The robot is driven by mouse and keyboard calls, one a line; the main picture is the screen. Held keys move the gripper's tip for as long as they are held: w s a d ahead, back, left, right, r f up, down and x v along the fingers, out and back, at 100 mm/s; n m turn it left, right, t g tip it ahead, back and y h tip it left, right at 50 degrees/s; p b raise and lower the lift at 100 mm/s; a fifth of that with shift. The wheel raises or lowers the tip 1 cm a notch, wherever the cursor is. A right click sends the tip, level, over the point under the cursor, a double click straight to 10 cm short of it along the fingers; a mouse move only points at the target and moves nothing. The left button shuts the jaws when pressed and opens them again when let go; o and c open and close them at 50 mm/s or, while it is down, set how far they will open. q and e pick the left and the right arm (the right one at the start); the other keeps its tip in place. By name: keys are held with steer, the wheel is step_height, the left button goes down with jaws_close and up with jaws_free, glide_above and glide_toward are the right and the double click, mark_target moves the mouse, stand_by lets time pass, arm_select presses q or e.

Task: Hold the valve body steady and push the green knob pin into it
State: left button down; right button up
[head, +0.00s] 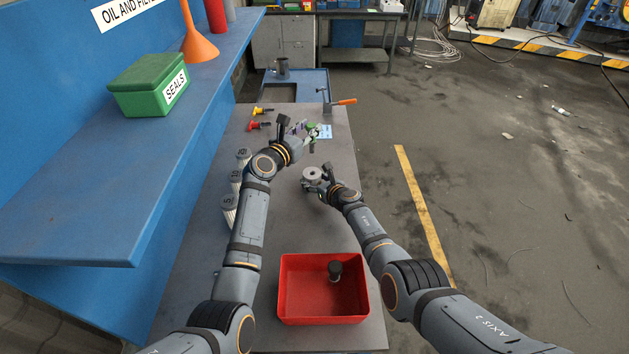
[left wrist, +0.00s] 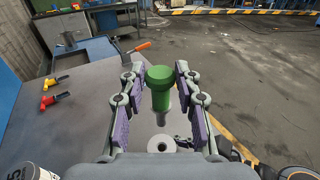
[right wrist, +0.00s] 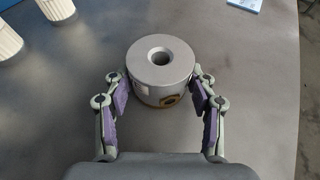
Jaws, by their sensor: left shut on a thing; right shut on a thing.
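The green knob pin (head: 312,127) is upright in my left gripper (head: 305,133), with its wide knob on top; it also shows between the fingers in the left wrist view (left wrist: 160,88). The valve body (head: 312,173) is a grey cylinder with a round hole in its top, upright at my right gripper (head: 322,184). In the right wrist view the valve body (right wrist: 160,72) sits between the fingers, its hole empty and a brass port on its near side. The pin is apart from the valve body, farther up the bench in the head view.
A red bin (head: 290,310) holding a dark part (head: 335,270) stands at the near end. White filters (head: 236,182) line the bench's left side. Red (head: 259,125) and yellow (head: 263,111) knob pins lie beyond.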

arm_select(q)
glide_above(309, 177)
step_height(309, 177, down, 8)
steer(key=shift+r, duration=0.15)
stand_by(0.6)
steer(key=shift+w+f, duration=0.1)
steer(key=shift+f, duration=2.55)
steer(key=c, duration=0.9)
jaws_free()
steer(key=shift+o, duration=0.2)
steer(key=shift+f, duration=0.1)
arm_select(e)
steer(key=o, duration=1.7)
arm_select(q)
steer(key=f+v, duration=0.1)
steer(key=v, duration=1.1)
steer(key=shift+r, duration=0.5)
